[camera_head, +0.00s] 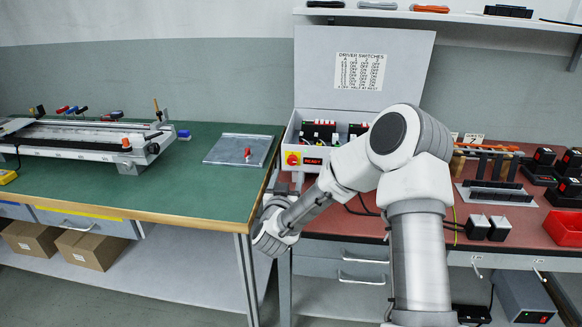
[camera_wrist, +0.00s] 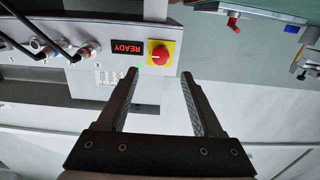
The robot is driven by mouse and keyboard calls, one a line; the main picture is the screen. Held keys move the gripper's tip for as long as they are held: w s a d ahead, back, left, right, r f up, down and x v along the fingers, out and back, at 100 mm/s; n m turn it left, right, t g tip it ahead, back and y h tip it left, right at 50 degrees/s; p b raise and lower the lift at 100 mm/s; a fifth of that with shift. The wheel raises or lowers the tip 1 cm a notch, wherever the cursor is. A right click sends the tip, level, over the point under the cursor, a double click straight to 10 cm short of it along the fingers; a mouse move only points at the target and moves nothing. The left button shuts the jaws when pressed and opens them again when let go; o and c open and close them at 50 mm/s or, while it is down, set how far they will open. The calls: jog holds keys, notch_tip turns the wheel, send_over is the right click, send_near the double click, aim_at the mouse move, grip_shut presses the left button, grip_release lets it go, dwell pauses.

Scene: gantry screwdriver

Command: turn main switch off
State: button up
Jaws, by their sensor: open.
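The main switch (camera_head: 293,159) is a red knob on a yellow plate, on the front of the grey control box (camera_head: 312,135). It also shows in the wrist view as a red knob (camera_wrist: 159,55), at the top middle, with the picture upside down. My gripper (camera_wrist: 159,76) is open and empty, with its two fingers spread either side of the switch in the picture. The fingertips look apart from the knob; the exact distance cannot be told. A display (camera_wrist: 124,61) next to the switch reads READY in lit red.
The box's lid (camera_head: 360,70) stands open with a driver switch chart. Cables and connectors (camera_wrist: 80,55) sit on the box front in the wrist view. The green table (camera_head: 200,195) is left of the box; the red bench (camera_head: 400,232) carries tools and a red bin (camera_head: 564,228).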

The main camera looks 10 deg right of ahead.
aim_at(292, 161)
jog(key=b+x, duration=0.1)
jog(key=x, duration=0.6)
jog(key=shift+c, duration=0.3)
grip_shut()
